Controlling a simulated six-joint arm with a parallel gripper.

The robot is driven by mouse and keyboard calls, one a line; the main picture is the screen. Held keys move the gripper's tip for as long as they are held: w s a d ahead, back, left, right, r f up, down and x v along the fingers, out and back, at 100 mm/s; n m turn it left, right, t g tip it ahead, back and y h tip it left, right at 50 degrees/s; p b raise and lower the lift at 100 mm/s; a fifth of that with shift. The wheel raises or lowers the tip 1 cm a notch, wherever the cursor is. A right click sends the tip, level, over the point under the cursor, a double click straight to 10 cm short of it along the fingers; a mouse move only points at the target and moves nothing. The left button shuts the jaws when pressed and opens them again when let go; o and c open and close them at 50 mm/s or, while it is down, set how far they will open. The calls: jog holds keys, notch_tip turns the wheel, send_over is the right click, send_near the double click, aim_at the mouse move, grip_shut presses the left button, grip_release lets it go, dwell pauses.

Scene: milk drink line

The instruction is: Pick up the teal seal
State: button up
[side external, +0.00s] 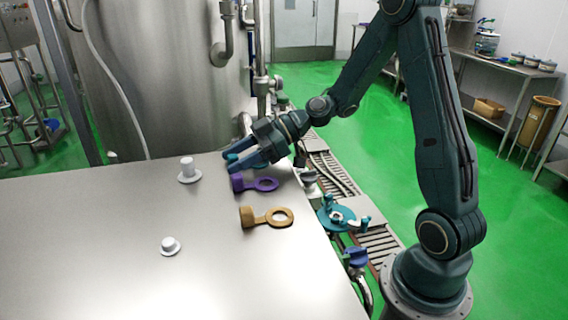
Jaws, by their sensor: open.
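The teal seal (232,157) shows only as a small teal patch at the far edge of the steel table (110,270), between the fingers of my gripper (231,160). The rest of it is hidden by the gripper. My gripper is low over the table, pointing left, with its fingers open on either side of the patch. I cannot tell whether the fingers touch it.
A purple ring-ended piece (256,184) lies close in front of my gripper, and a tan one (268,217) nearer. White flanged plugs (188,171) (170,245) stand to the left. A steel tank (165,80) rises behind the table. The table's front left is clear.

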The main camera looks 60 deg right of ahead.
grip_shut()
jog(key=shift+r, duration=0.1)
notch_tip(320, 180, up, 20)
dwell(0.8)
dwell(0.5)
